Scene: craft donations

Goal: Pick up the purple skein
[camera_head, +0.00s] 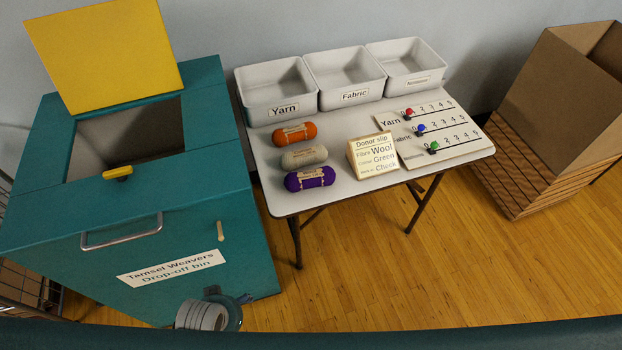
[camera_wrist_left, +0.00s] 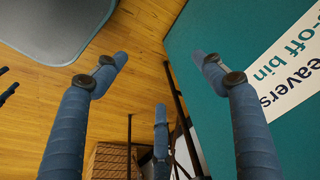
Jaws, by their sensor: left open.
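The purple skein (camera_head: 310,178) lies on the white folding table (camera_head: 340,197) near its front left edge, with a paper band around it. Nothing covers it in the head view. A cream skein (camera_head: 304,156) and an orange skein (camera_head: 294,133) lie behind it. My left gripper (camera_wrist_left: 162,62) is open and empty in the left wrist view, its blue fingers spread beside the teal bin's lettered front. In the head view, part of my left arm shows low in front of the bin, well short of the skein. My right gripper is out of view.
The teal drop-off bin (camera_head: 185,188) stands left of the table, its yellow lid (camera_head: 105,50) raised. White Yarn (camera_head: 277,90), Fabric (camera_head: 345,79) and third (camera_head: 407,67) trays line the table's back. A donor slip (camera_head: 373,155) and counter board (camera_head: 437,135) sit right of the skeins.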

